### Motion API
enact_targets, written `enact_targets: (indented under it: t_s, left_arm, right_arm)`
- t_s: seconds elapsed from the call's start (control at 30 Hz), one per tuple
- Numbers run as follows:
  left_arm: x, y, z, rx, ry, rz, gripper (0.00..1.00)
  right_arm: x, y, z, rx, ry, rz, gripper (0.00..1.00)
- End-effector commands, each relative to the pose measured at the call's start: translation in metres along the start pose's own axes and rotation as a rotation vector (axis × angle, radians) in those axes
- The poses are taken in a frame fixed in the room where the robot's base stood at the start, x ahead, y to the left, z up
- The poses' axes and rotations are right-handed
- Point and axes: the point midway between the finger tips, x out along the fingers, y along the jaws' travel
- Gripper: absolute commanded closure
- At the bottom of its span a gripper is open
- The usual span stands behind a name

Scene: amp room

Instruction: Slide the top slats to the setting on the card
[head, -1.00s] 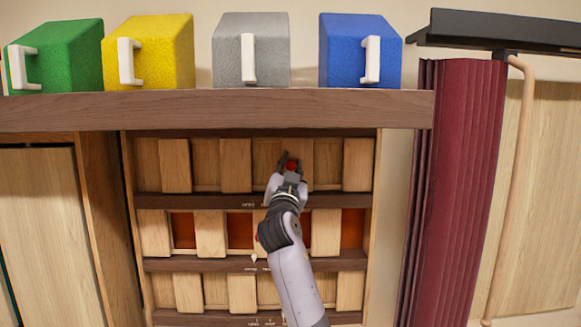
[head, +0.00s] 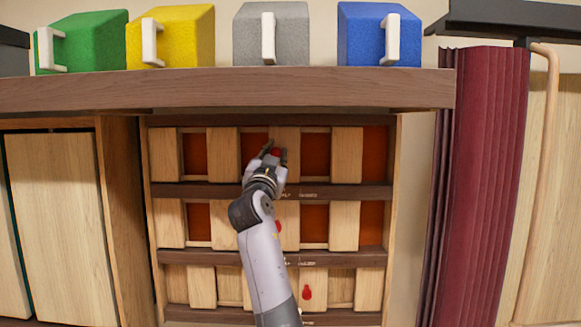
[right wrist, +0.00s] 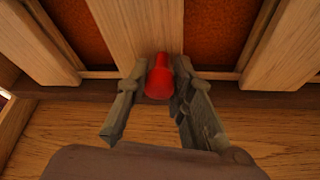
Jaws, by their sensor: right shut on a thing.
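The top slats (head: 224,153) are a row of upright light-wood boards under the brown shelf, with orange-red panels showing in the gaps between them. A red knob (head: 276,152) sits low on one top slat right of the row's middle. My right gripper (head: 271,151) is at that knob. In the right wrist view the red knob (right wrist: 159,80) lies between the two fingers, which are shut on it, against the slat (right wrist: 135,35). The small lettering (head: 300,195) on the dark rail below is too small to read. I cannot make out a card. My left gripper is out of view.
The middle slats (head: 344,225) also have orange-red gaps. The bottom slats (head: 201,287) show wood between them and a red knob (head: 307,293). Green, yellow, grey and blue boxes stand on the shelf (head: 200,91). A dark red curtain (head: 480,180) hangs at the right.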

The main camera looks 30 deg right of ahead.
Motion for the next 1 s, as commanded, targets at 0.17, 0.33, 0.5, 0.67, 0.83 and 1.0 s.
enact_targets:
  t_s: [0.17, 0.33, 0.5, 0.67, 0.83, 1.0]
  left_arm:
    - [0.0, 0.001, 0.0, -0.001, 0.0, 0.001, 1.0]
    - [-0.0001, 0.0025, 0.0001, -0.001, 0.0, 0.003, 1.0]
    - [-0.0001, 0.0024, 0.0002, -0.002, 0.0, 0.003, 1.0]
    - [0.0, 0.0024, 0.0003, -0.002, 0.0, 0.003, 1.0]
    - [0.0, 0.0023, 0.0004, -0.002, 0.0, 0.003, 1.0]
    - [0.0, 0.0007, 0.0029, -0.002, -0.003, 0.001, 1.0]
  right_arm:
    - [-0.0022, -0.0073, 0.0016, 0.002, -0.004, -0.011, 1.0]
    - [-0.0021, -0.007, 0.0014, 0.002, -0.003, -0.011, 0.77]
    - [-0.002, -0.0065, 0.0013, 0.001, -0.003, -0.01, 0.65]
    - [-0.0016, -0.0055, 0.0011, 0.001, -0.003, -0.008, 0.58]
    - [-0.0014, -0.0047, 0.0008, 0.001, -0.002, -0.007, 0.58]
    - [-0.0067, -0.005, 0.0018, 0.0, -0.003, -0.007, 0.58]
